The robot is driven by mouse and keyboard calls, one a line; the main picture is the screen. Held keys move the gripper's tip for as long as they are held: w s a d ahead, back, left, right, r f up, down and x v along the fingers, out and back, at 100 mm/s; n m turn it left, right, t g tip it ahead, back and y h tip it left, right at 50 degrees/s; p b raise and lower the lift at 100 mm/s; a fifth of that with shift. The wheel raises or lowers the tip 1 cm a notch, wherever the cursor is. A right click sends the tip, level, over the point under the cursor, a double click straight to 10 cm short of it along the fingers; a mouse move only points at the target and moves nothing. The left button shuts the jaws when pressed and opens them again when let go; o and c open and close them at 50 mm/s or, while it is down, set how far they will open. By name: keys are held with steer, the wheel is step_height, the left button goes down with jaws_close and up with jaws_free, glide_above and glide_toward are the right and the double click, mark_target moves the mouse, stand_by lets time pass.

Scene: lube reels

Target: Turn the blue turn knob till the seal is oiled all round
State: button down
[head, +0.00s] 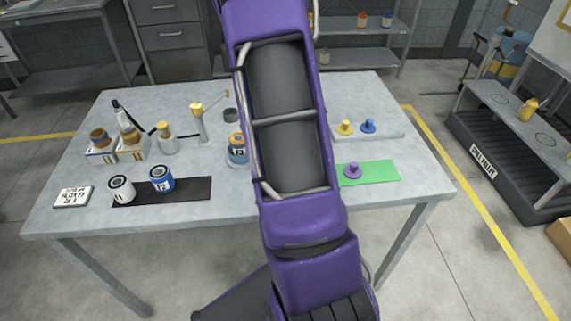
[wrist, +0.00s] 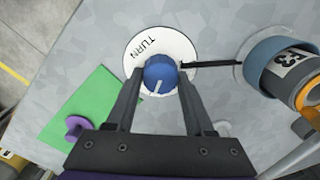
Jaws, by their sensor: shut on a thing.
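The blue turn knob (wrist: 160,70) sits on a white round plate marked TURN (wrist: 148,45) in the wrist view. A white line on the knob points toward my gripper's base, slightly left. My gripper (wrist: 160,80) is shut on the knob, with one dark finger on each side. A thin dark rod (wrist: 212,64) runs from beside the plate to a blue-grey ring (wrist: 280,62) around a numbered can (wrist: 295,75). I cannot tell the seal or its oil for sure. In the head view my arm hides the knob and gripper.
A green mat (head: 380,173) with a purple knobbed piece (head: 353,170) lies at the table's right. Yellow (head: 345,127) and blue (head: 368,125) pieces stand behind it. White (head: 121,189) and blue (head: 162,178) cans stand on a black mat (head: 195,190) at left.

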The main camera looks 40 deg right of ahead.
steer(key=shift+c, duration=1.4)
jaws_free()
steer(key=shift+r, duration=0.15)
step_height(320, 180, up, 17)
steer(key=p, duration=0.2)
steer(key=shift+r, duration=0.15)
